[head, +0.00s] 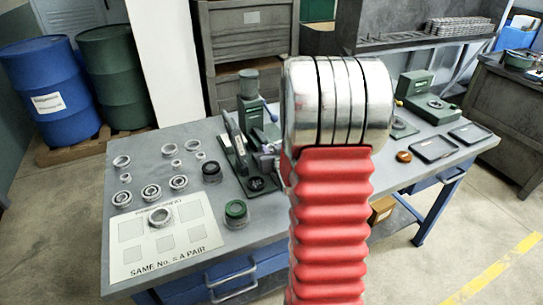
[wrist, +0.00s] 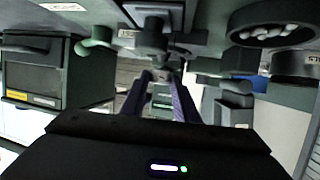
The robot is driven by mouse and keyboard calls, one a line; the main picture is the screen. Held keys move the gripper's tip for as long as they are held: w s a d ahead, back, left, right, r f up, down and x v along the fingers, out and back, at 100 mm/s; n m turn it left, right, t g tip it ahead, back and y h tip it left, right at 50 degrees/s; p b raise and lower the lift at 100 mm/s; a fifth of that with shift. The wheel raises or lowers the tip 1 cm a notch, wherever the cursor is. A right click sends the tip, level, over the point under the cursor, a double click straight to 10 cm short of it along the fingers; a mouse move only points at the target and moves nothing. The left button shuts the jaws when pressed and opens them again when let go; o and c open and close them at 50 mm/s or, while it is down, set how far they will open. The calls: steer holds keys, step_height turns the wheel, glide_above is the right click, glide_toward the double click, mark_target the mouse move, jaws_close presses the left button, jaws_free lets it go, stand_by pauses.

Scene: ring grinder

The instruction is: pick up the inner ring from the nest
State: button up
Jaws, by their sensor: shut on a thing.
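My gripper (wrist: 160,78) shows in the wrist view as two dark fingers reaching away from the camera. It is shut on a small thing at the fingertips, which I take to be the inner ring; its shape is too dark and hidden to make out. In the head view my arm's silver joint and red bellows cover the middle, and the gripper cannot be made out clearly. A green bench press (head: 251,105) stands left of the arm, with a dark round seat (head: 257,184) on its base. I cannot tell whether this seat is the nest.
Several loose rings (head: 151,193) lie at the left of the grey table (head: 240,268). A marked sheet (head: 186,240) bears one ring (head: 160,216). A green-topped pot (head: 236,212) and a dark pot (head: 211,172) stand nearby. Right are an orange ring (head: 404,156) and trays (head: 433,148).

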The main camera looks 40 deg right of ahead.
step_height(320, 180, up, 7)
stand_by(0.4)
stand_by(0.5)
